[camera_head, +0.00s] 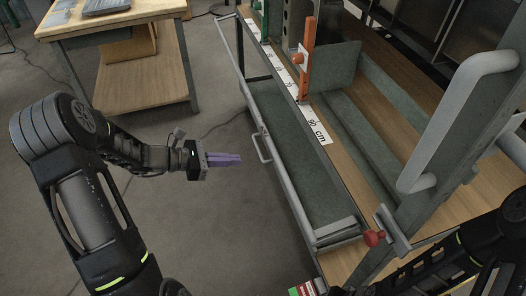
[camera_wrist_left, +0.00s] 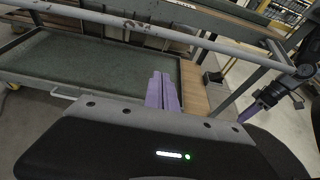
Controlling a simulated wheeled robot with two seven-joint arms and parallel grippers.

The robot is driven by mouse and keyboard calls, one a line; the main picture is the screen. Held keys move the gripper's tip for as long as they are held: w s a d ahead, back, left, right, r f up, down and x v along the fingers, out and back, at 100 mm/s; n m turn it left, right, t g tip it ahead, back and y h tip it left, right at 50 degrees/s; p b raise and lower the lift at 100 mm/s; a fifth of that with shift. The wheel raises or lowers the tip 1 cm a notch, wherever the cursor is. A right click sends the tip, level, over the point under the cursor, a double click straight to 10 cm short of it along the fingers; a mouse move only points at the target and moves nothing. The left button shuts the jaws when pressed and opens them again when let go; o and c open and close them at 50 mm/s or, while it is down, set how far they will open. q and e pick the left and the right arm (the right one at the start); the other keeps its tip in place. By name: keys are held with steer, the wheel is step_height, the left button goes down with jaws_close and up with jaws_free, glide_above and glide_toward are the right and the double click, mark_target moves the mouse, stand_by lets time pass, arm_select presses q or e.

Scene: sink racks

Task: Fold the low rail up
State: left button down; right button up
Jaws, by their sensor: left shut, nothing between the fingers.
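The low rail (camera_head: 283,183) looks like the long grey bar along the left side of a dark green tray (camera_head: 287,140). A small grey loop handle (camera_head: 261,149) sticks out from its side. A long grey bar also crosses the left wrist view (camera_wrist_left: 150,28) above the tray; I cannot tell for certain whether it is the same rail. My left gripper (camera_head: 238,159) is shut and empty, left of the rail and close to the loop handle, apart from it. My right gripper (camera_wrist_left: 250,111) seems to show small at the right of the left wrist view.
A red knob (camera_head: 374,238) sits at the tray's near end. An orange upright (camera_head: 307,60) stands beside a white centimetre scale (camera_head: 312,121). A thick grey handle (camera_head: 410,140) rises at right. A wooden table (camera_head: 150,75) stands at upper left. Floor around my left gripper is clear.

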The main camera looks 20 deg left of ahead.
arm_select(q)
steer(key=b+x, duration=0.2)
steer(key=x, duration=0.8)
step_height(320, 180, up, 4)
steer(key=shift+d+f+p, duration=0.1)
steer(key=shift+p, duration=0.25)
